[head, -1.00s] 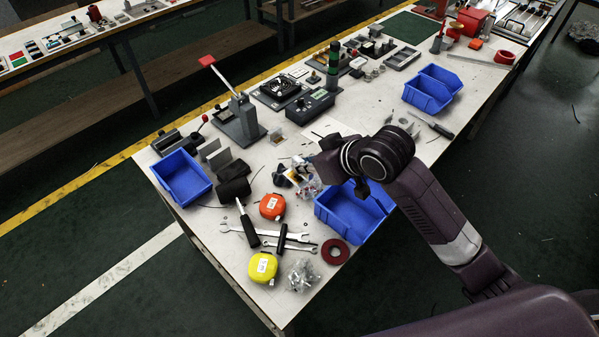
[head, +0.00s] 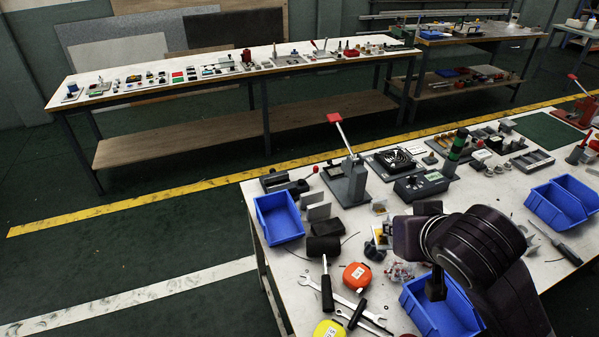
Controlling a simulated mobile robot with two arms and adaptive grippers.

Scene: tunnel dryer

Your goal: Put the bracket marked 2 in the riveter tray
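No number 2 can be read on any part in the head view. Two light grey plate-like pieces (head: 318,208) stand on the near bench beside a blue bin (head: 278,220); I cannot tell if they are brackets. A grey lever press with a red handle (head: 346,180) stands behind them; I cannot tell if it is the riveter, and no tray is clearly marked as its own. My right gripper (head: 409,236) is above the bench near small clear bags. Its fingers cannot be made out, and the wrist hides part of the bench. My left gripper is not in view.
A second blue bin (head: 425,312) lies beneath my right arm, and a divided blue bin (head: 563,202) stands at right. Wrenches, a hammer (head: 326,285), an orange tape measure (head: 357,275) and a yellow one (head: 328,329) crowd the near end. A long bench (head: 160,98) stands behind an open aisle.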

